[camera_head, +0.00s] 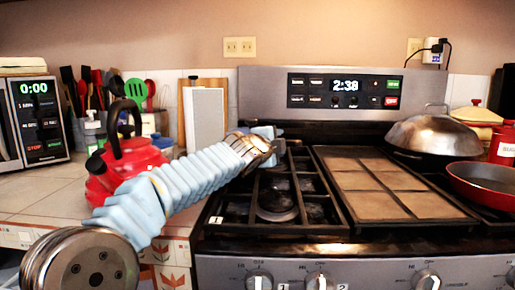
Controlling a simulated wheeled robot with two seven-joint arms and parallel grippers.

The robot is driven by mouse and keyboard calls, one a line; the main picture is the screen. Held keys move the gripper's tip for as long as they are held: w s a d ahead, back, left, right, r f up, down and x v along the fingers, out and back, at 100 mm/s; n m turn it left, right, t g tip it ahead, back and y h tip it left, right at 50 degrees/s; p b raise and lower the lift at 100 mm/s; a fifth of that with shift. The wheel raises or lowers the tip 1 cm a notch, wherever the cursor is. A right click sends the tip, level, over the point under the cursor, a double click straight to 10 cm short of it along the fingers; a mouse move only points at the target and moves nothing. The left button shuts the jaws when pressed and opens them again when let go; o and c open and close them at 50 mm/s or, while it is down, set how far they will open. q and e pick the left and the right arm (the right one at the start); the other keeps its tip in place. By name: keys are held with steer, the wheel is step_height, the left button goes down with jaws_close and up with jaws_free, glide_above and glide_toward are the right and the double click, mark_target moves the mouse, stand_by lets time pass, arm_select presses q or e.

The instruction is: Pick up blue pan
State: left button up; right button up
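No blue pan can be made out in this view. A red pan (487,184) with a dark inside sits at the right edge of the stove, partly cut off by the frame. My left arm, in a pale blue ribbed sleeve, reaches in from the lower left across the red kettle. My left gripper (268,152) is over the back left of the stove, above the left burner grate. Its fingers are small and partly hidden, so I cannot tell if they are open or shut. A pale blue patch shows beside it. My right gripper is not in view.
The red kettle (130,160) stands on the tiled counter (40,190), close behind my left arm. A domed metal lid (430,134) covers the stove's back right. The middle griddle (385,190) is clear. A white box (206,118) and utensils stand behind.

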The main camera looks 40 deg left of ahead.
arm_select(q)
jaws_close()
steer(key=shift+r, duration=0.15)
stand_by(0.4)
